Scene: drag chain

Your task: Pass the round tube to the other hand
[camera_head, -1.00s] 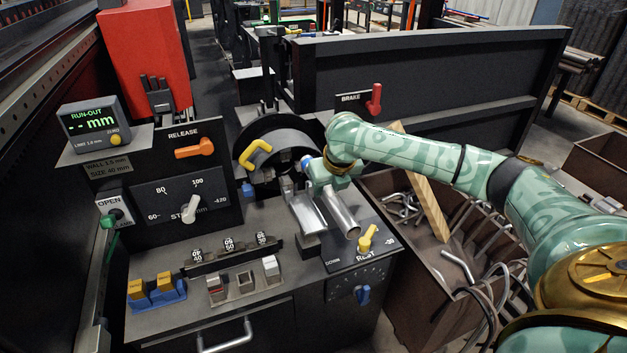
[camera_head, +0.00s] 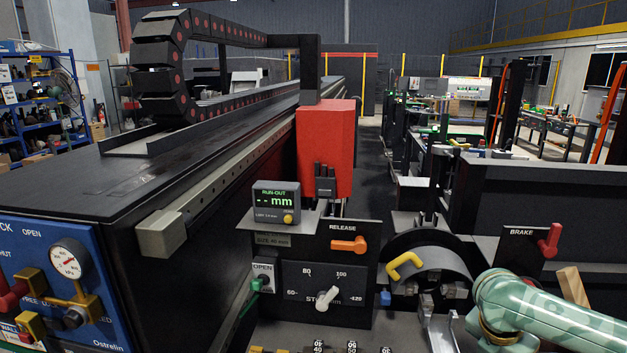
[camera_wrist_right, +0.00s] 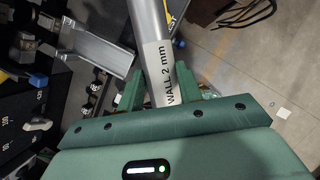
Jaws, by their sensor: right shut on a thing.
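The round tube (camera_wrist_right: 150,25) is a grey metal tube with a white label reading "WALL 2 mm". In the right wrist view it runs from the top edge down between the green fingers of my right gripper (camera_wrist_right: 160,85), which is shut on it. The tube's far end is cut off by the frame. In the head view only my right arm shows at the lower right; its gripper and the tube are outside that frame. My left gripper is in neither view.
A silver trough (camera_head: 440,332) lies below the round clamp with the yellow handle (camera_head: 405,265). It also shows in the wrist view (camera_wrist_right: 100,48). A run-out display (camera_head: 276,203), an orange release lever (camera_head: 349,245) and a red brake lever (camera_head: 550,240) stand nearby. A gauge panel (camera_head: 70,290) is at left.

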